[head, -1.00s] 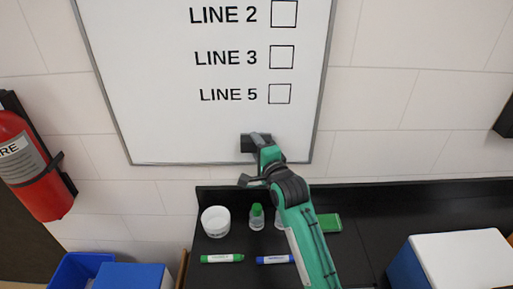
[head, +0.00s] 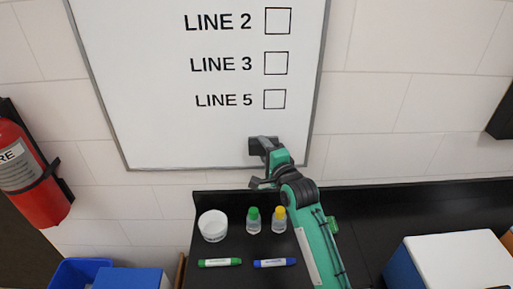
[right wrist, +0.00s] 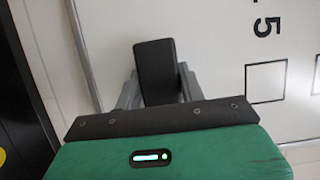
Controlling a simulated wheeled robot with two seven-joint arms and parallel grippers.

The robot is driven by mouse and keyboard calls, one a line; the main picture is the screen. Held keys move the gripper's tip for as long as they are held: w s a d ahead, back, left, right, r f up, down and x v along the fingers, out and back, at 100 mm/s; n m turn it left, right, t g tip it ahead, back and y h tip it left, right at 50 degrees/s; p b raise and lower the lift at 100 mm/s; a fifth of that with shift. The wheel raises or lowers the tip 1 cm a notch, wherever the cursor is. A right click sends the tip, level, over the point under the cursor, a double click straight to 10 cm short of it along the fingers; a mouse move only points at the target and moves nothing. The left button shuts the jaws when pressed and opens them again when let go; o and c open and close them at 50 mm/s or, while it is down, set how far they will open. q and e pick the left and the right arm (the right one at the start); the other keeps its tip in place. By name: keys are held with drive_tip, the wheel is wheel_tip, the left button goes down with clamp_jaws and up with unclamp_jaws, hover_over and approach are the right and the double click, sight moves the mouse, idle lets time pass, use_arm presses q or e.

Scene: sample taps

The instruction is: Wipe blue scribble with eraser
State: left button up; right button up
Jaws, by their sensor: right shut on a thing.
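A dark eraser (head: 262,145) is at the lower right of the whiteboard (head: 170,110), near its bottom frame. My right gripper (head: 268,158) is shut on it. In the right wrist view the black eraser (right wrist: 155,70) stands between the fingers (right wrist: 158,92), in front of the board. I cannot tell whether the eraser touches the board. The visible part of the board shows printed LINE 2, LINE 3 and LINE 5 with empty boxes. No blue scribble shows in these views. My left gripper is not in view.
On the black counter (head: 370,215) are a white tub (head: 213,226), a green-capped bottle (head: 253,220), a yellow-capped bottle (head: 279,220), a green marker (head: 220,262) and a blue marker (head: 274,262). A white-lidded box (head: 460,262) stands right. A fire extinguisher (head: 32,180) hangs left.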

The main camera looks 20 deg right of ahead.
sight(252, 150)
drive_tip(key=shift+s+d, duration=0.1)
drive_tip(key=shift+d, duration=0.2)
drive_tip(key=shift+r+p, duration=0.15)
drive_tip(key=shift+p, duration=0.25)
drive_tip(key=shift+w+a+p, duration=0.15)
drive_tip(key=shift+w+a, duration=0.1)
drive_tip(key=shift+a, duration=0.4)
drive_tip(key=shift+w+a+p, duration=0.2)
drive_tip(key=shift+a, duration=0.4)
drive_tip(key=shift+w+a+p, duration=0.15)
drive_tip(key=shift+w+a, duration=0.1)
drive_tip(key=shift+a, duration=0.4)
drive_tip(key=shift+s, duration=0.1)
drive_tip(key=shift+s+a+p, duration=0.2)
drive_tip(key=shift+s+p, duration=0.25)
drive_tip(key=shift+p, duration=0.1)
drive_tip(key=shift+s+a+p, duration=0.2)
drive_tip(key=shift+s+p, duration=0.1)
drive_tip(key=shift+s, duration=0.45)
drive_tip(key=shift+s+a+p, duration=0.2)
drive_tip(key=shift+s+p, duration=0.05)
drive_tip(key=shift+s, duration=0.45)
drive_tip(key=shift+s+a+p, duration=0.2)
drive_tip(key=shift+s+p, duration=0.1)
drive_tip(key=shift+s, duration=0.45)
